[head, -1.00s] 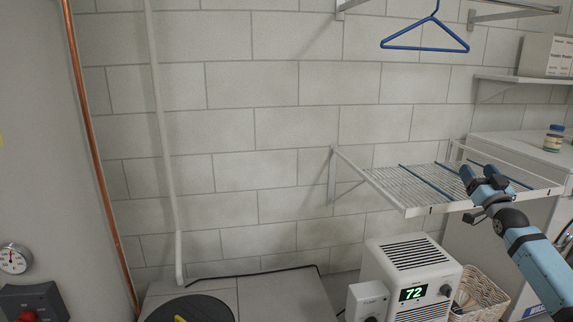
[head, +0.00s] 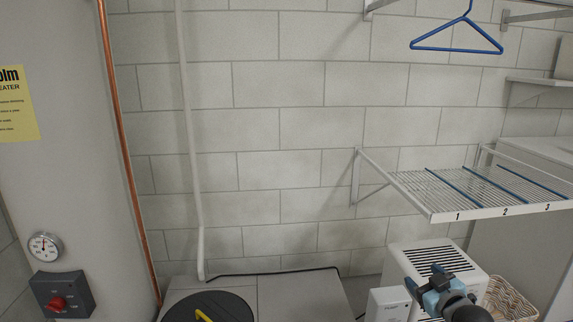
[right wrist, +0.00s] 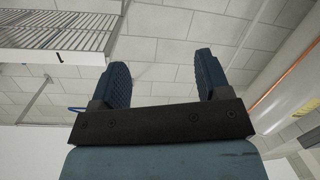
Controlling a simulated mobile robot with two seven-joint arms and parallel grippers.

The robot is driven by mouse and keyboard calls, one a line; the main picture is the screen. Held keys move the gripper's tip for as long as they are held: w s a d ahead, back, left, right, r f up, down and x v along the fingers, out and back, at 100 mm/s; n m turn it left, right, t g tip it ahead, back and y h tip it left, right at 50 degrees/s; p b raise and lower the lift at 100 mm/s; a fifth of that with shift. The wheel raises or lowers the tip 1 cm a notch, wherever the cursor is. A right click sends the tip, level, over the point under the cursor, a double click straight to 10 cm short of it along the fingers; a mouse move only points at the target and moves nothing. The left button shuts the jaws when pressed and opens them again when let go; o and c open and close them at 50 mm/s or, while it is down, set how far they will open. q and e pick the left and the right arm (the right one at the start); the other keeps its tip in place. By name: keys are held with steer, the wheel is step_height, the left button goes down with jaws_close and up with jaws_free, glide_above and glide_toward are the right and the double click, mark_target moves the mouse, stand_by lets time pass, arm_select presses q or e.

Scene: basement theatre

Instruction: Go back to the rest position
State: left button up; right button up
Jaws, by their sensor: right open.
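My right gripper (head: 434,281) is low at the right of the head view, in front of a white dehumidifier-like box (head: 462,266). In the right wrist view its two dark blue fingers (right wrist: 160,82) stand wide apart with nothing between them. A wall and part of a wire shelf show beyond them. My left gripper is in neither view now.
A wire shelf (head: 470,212) numbered 1 to 3 juts from the block wall, above and right of my right gripper. A blue hanger (head: 457,49) hangs above. A wicker basket (head: 508,300) is at lower right. A red knob (head: 57,303) is at left.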

steer(key=s+a+g+y, duration=0.1)
steer(key=s+a+y, duration=0.5)
steer(key=s+a, duration=1.45)
steer(key=s+a+r+m, duration=0.2)
steer(key=s+a+r, duration=0.2)
steer(key=s+r, duration=0.45)
arm_select(q)
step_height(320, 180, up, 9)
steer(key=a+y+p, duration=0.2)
steer(key=p, duration=1.4)
arm_select(e)
step_height(320, 180, up, 6)
steer(key=d, duration=0.2)
arm_select(q)
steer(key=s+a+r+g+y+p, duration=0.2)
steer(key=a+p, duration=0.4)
steer(key=p, duration=1.9)
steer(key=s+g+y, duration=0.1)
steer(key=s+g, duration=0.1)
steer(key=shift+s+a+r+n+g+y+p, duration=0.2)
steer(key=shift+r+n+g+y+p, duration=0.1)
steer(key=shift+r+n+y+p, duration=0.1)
arm_select(e)
steer(key=s+d+r+g+h, duration=0.3)
steer(key=s+d+g+h, duration=0.1)
steer(key=s+d+h, duration=0.1)
steer(key=shift+s+d+r, duration=0.15)
steer(key=shift+s+d, duration=0.1)
steer(key=shift+d, duration=0.35)
